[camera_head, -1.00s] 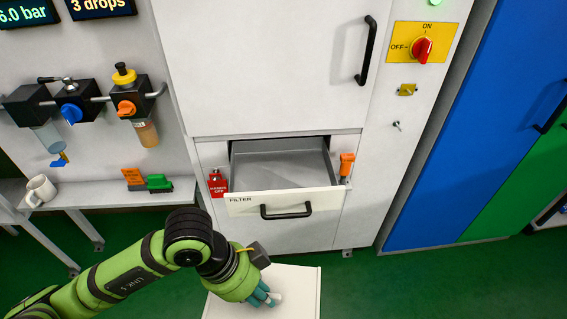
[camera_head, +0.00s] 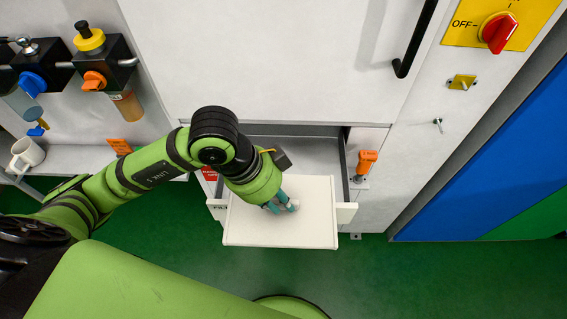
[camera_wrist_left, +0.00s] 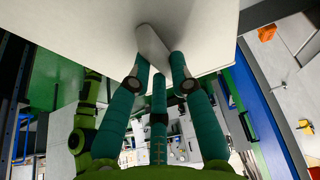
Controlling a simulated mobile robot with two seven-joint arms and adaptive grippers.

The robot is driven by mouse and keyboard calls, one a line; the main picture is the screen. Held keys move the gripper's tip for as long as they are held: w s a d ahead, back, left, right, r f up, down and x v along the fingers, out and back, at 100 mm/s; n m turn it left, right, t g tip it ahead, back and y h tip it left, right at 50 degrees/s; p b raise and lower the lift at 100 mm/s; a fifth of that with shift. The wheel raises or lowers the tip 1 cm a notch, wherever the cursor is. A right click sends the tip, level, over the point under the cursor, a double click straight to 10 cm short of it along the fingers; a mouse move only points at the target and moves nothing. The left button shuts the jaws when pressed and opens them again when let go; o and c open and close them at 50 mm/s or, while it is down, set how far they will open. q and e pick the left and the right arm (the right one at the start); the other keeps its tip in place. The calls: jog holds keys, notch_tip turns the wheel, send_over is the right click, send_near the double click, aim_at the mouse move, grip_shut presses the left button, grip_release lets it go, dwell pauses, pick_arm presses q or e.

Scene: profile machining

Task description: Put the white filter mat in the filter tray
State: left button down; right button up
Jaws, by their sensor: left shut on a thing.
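The white filter mat (camera_head: 262,228) is a flat white panel. My left gripper (camera_head: 281,206) is shut on a small raised grip on its upper face. The left wrist view shows the teal fingers (camera_wrist_left: 160,62) closed around this grip on the mat (camera_wrist_left: 90,25). The filter tray (camera_head: 297,150) is the open grey drawer in the white cabinet. The mat is over the drawer's front part and hides most of its front panel and handle. Its near edge reaches out past the drawer front. I cannot tell how high above the drawer it is. My right gripper is not in view.
An orange device (camera_head: 366,162) sits just right of the drawer on the cabinet face. A red tag (camera_head: 210,174) is at the drawer's left, partly behind my arm. A white mug (camera_head: 27,153) stands on the shelf at left. Green floor lies open in front.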

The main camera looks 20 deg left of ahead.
pick_arm(q)
jog(key=w+a+p, duration=0.4)
jog(key=w+p, duration=0.1)
jog(key=w, duration=1)
jog(key=f, duration=0.5)
jog(key=f+p, duration=0.1)
jog(key=f, duration=0.4)
jog(key=shift+w+a, duration=0.15)
jog(key=shift+a, duration=0.05)
jog(key=shift+w+a+f+p, duration=0.1)
jog(key=shift+w+f+p, duration=0.1)
jog(key=shift+f+p, duration=0.4)
jog(key=shift+f, duration=0.1)
jog(key=c, duration=1.1)
grip_release()
